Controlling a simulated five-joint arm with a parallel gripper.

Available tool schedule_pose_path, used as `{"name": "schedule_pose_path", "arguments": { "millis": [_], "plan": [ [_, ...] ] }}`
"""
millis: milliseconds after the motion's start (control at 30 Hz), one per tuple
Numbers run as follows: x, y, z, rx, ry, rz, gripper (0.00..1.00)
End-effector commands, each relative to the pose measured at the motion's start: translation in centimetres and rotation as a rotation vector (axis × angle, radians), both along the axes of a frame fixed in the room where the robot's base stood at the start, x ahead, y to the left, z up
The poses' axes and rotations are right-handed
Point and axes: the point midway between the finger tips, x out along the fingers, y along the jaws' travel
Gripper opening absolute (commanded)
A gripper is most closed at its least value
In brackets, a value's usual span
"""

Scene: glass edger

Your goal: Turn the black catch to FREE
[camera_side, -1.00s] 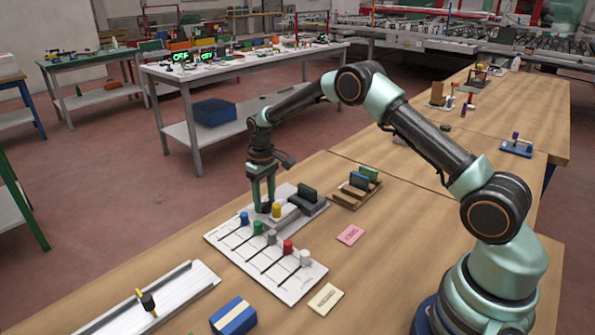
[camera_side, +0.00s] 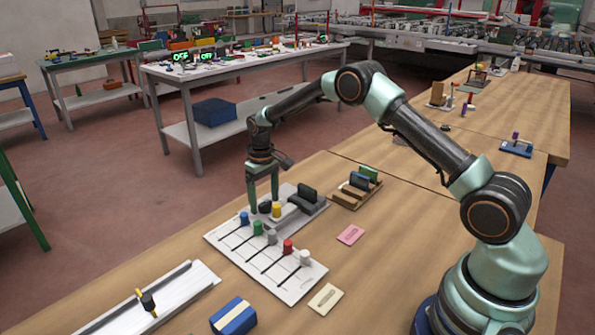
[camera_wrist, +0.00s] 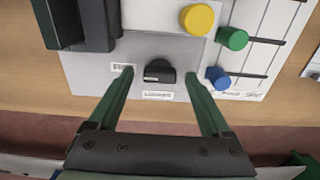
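The black catch (camera_wrist: 160,72) is a small dark knob on the grey plate (camera_wrist: 90,75). In the wrist view its bar lies left to right. Two small white labels stand by it, one (camera_wrist: 122,68) at its left and one (camera_wrist: 158,95) just below; their words are too small to read surely. My gripper (camera_wrist: 159,78) is open, with one green fingertip on each side of the catch and a visible gap to both. In the side view my gripper (camera_side: 263,201) points down at the plate, with the catch (camera_side: 265,208) showing between its fingers.
A yellow knob (camera_wrist: 197,19), a green knob (camera_wrist: 233,38) and a blue knob (camera_wrist: 217,78) stand close to the right finger. A dark block (camera_side: 307,193) stands on the plate's far side. A slotted white board (camera_side: 283,270) with coloured knobs lies in front.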

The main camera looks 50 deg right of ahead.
Motion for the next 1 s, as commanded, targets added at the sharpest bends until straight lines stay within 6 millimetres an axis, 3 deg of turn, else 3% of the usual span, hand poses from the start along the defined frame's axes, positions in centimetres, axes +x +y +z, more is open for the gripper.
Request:
{"name": "schedule_pose_path", "arguments": {
  "millis": [267,700,1000],
  "plan": [
    [0.1,0.0,0.9,0.000,-0.002,0.001,0.82],
    [0.1,0.0,9.2,0.000,-0.004,0.000,0.82],
    [0.0,0.0,12.0,0.000,-0.001,0.000,0.82]
  ]
}}
